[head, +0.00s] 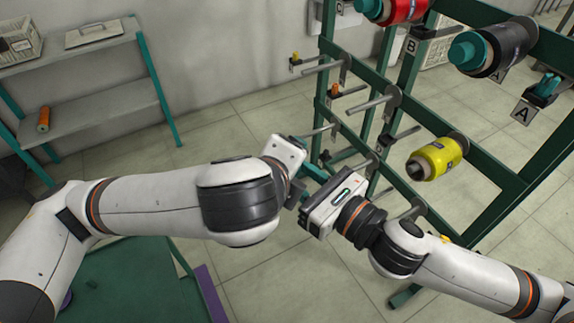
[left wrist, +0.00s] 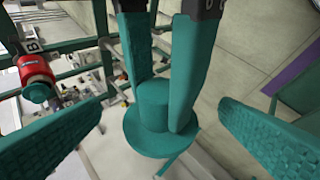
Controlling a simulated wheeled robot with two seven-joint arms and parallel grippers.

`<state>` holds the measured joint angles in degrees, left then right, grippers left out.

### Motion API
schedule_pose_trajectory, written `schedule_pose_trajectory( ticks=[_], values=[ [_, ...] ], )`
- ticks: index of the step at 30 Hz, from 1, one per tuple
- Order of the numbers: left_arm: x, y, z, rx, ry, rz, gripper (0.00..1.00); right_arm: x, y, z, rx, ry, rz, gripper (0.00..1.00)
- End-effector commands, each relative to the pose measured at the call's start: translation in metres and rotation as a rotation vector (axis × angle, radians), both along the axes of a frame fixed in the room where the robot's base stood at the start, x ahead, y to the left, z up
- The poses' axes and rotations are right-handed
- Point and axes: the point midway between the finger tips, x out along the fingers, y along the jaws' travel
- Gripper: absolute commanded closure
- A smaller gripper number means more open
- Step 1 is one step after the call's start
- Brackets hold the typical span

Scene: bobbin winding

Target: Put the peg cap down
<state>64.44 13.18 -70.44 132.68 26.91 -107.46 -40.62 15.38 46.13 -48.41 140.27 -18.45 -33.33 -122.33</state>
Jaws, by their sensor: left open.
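The teal peg cap (left wrist: 153,107), a round knob on a wider flange, shows in the left wrist view. My right gripper (left wrist: 162,108) comes in from the top there, its two fingers shut on the knob. My left gripper (left wrist: 158,118) is open, with one textured finger on each side of the cap and clear gaps to it. In the head view my left gripper (head: 305,182) and right gripper (head: 326,203) meet in front of the rack. The cap cannot be made out there, hidden by the grippers.
A green rack (head: 385,110) with bare pegs stands close behind my grippers. It carries a red spool (head: 405,10), a black spool (head: 500,48) and a yellow spool (head: 436,159). A grey shelf (head: 95,108) stands back left. A green table (head: 135,285) is at lower left.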

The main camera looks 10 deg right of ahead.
Motion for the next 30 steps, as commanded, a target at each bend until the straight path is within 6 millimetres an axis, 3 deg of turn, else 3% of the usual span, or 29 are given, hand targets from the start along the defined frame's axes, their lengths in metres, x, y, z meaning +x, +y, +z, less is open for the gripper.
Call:
schedule_pose_trajectory(
  ticks=[7,19,30],
  values=[
    [0.022,-0.009,-0.021,0.001,0.002,0.0,0.15,0.0,0.0,0.0,0.0,0.0,0.0,0.96],
    [0.026,-0.011,-0.025,0.0,0.001,-0.002,0.15,0.0,0.0,0.0,0.0,0.0,0.0,0.96],
    [0.027,-0.01,-0.025,0.0,0.0,0.0,0.73,0.0,0.0,0.0,-0.001,0.001,0.0,0.96]
  ],
)
